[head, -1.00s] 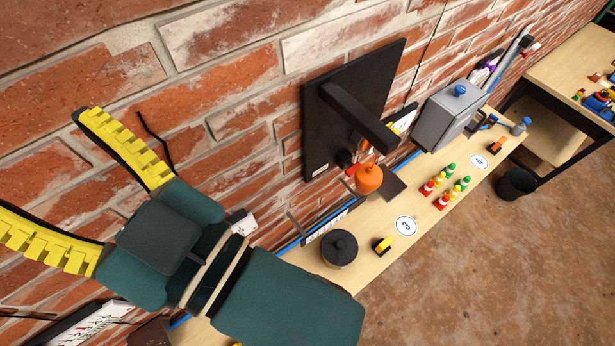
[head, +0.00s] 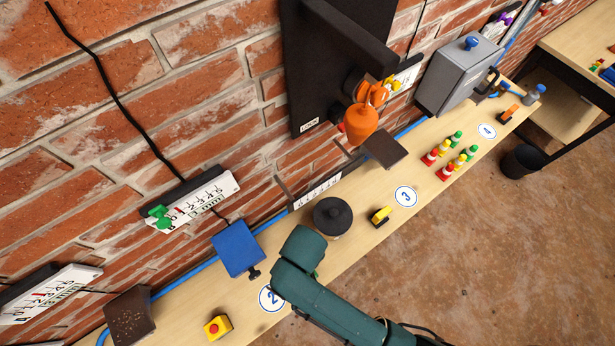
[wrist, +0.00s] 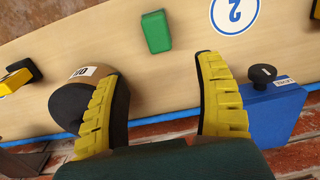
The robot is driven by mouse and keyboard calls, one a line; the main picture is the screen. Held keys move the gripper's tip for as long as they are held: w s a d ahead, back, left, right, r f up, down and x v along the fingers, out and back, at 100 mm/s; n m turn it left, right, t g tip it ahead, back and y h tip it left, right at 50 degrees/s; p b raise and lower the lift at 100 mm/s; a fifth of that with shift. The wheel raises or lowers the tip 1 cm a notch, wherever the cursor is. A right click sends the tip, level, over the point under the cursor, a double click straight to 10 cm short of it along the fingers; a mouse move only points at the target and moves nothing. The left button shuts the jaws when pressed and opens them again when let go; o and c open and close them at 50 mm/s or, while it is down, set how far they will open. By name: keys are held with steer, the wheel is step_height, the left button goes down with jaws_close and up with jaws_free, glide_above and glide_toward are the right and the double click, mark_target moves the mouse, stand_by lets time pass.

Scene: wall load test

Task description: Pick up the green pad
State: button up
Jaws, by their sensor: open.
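The green pad (wrist: 156,32) is a small green block lying on the wooden bench (wrist: 60,32), at the upper middle of the wrist view. My gripper (wrist: 162,70) is open and empty, its two yellow ribbed fingers spread wide and pointing toward the pad. The pad lies beyond the fingertips, roughly in line with the gap between them and apart from both. In the head view my arm reaches over the bench between the dark round pot and the number 2 label, and it hides most of the pad; a small green bit (head: 315,274) shows beside it.
The lidded pot (head: 333,217) stands close to my arm, and the left finger overlaps it in the wrist view. A blue plate (head: 237,248) with a black knob is on the other side. A yellow block with a red button (head: 217,327) and a yellow-black switch (head: 381,216) are also on the bench.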

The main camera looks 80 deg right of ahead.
step_height(320, 180, down, 7)
steer(key=shift+f+b, duration=0.2)
steer(key=shift+b, duration=0.1)
steer(key=f, duration=0.3)
steer(key=s+f, duration=0.1)
steer(key=f, duration=0.1)
steer(key=shift+a+f, duration=0.3)
jaws_close()
